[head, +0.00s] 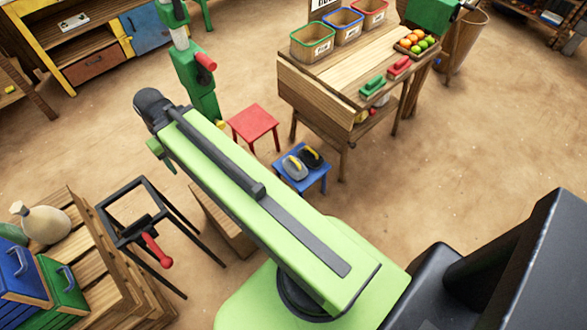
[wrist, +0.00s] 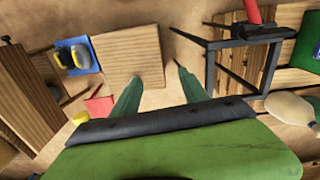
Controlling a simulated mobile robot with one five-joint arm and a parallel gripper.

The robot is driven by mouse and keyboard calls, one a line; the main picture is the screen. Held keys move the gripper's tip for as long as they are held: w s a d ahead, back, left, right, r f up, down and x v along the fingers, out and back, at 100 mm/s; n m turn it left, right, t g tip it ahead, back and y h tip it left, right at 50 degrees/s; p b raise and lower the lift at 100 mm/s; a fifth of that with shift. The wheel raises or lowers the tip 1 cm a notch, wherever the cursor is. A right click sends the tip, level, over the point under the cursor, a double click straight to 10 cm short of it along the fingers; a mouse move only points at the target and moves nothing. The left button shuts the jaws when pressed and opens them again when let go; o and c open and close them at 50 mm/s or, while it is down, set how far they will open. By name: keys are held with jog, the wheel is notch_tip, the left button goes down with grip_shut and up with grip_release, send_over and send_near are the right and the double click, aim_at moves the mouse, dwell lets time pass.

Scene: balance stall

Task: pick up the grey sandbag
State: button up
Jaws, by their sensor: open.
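The grey sandbag (head: 295,168), a rounded grey bag with a yellow handle, lies on a small blue stool (head: 322,178). A black bag (head: 312,156) with a yellow handle lies right beside it. In the wrist view the pair shows at the upper left on the blue stool, small; the nearer one to the wooden box looks like the grey sandbag (wrist: 82,57). My gripper (wrist: 158,70) is open, its two green fingers apart with nothing between them. It is well away from the stool. In the head view my arm hides most of the gripper.
A wooden table (head: 335,75) with coloured bins stands behind the blue stool, and a red stool (head: 254,122) to its left. A wooden box (wrist: 130,55) stands near it. A black metal stand (head: 135,212) and pallets with a tan sack (head: 45,224) are at left. Right floor is clear.

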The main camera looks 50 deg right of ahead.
jog(key=o, duration=0.5)
jog(key=shift+t, duration=0.3)
jog(key=f+b, duration=0.8)
jog(key=w+f+b, duration=0.1)
jog(key=f+b, duration=0.7)
jog(key=f, duration=0.1)
jog(key=f+b, duration=0.9)
jog(key=shift+w+d+f, duration=0.15)
jog(key=shift+w+d, duration=0.05)
jog(key=m+t+b, duration=0.2)
jog(key=t+b, duration=0.2)
jog(key=b, duration=0.9)
send_near(298, 164)
jog(key=shift+h, duration=0.3)
jog(key=b+x, duration=1.1)
jog(key=shift+s+a, duration=0.15)
jog(key=shift+s, duration=0.1)
jog(key=shift+w, duration=0.1)
